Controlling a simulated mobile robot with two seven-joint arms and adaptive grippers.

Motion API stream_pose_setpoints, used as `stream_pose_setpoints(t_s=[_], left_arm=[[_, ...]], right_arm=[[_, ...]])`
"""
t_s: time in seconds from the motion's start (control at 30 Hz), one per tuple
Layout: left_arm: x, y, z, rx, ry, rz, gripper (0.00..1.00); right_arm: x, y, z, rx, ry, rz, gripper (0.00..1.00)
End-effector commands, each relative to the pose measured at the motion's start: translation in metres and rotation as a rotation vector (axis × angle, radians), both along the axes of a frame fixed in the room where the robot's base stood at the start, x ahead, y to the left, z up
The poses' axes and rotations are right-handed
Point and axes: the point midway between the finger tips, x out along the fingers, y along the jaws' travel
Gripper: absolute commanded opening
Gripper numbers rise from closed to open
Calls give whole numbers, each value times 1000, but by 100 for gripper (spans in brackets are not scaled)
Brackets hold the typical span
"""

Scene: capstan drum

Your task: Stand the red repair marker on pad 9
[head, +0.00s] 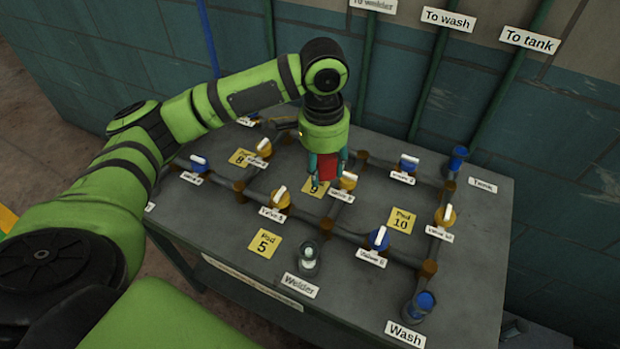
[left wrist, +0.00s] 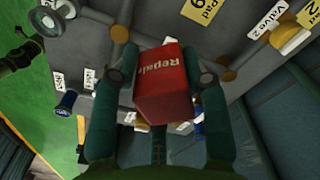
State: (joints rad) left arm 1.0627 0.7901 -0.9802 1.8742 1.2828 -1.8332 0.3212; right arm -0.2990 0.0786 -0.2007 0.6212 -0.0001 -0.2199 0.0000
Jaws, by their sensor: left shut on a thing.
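The red repair marker (head: 328,167), a block with "Repair" written on it, is held between the fingers of my left gripper (head: 328,176). It also fills the middle of the left wrist view (left wrist: 165,85), with a finger on each side. Yellow pad 9 (head: 312,188) lies on the bench below and just in front of the marker in the head view, partly covered by the gripper. In the left wrist view the pad (left wrist: 200,8) is at the top edge, apart from the marker. The marker looks raised above the bench; the exact gap cannot be told. My right gripper is out of view.
A pipe grid with valves surrounds the pad; a yellow valve (head: 347,183) stands close right of it. The tiled wall with vertical pipes (head: 430,85) is behind the bench (head: 470,270).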

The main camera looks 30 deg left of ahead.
Motion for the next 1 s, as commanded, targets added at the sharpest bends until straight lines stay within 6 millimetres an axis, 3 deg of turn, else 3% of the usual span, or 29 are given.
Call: stream_pose_setpoints(t_s=[0.2, 0.5, 0.67, 1.0], left_arm=[[30, 22, -14, 2, -7, -360, 0], [51, 45, -29, 6, -7, -700, 0], [53, 48, -40, 5, -4, -756, 0], [53, 48, -92, 6, -6, -761, 0]], right_arm=[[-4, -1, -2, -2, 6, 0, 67], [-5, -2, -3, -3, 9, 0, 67], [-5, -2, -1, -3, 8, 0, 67], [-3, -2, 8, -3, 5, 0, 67]])
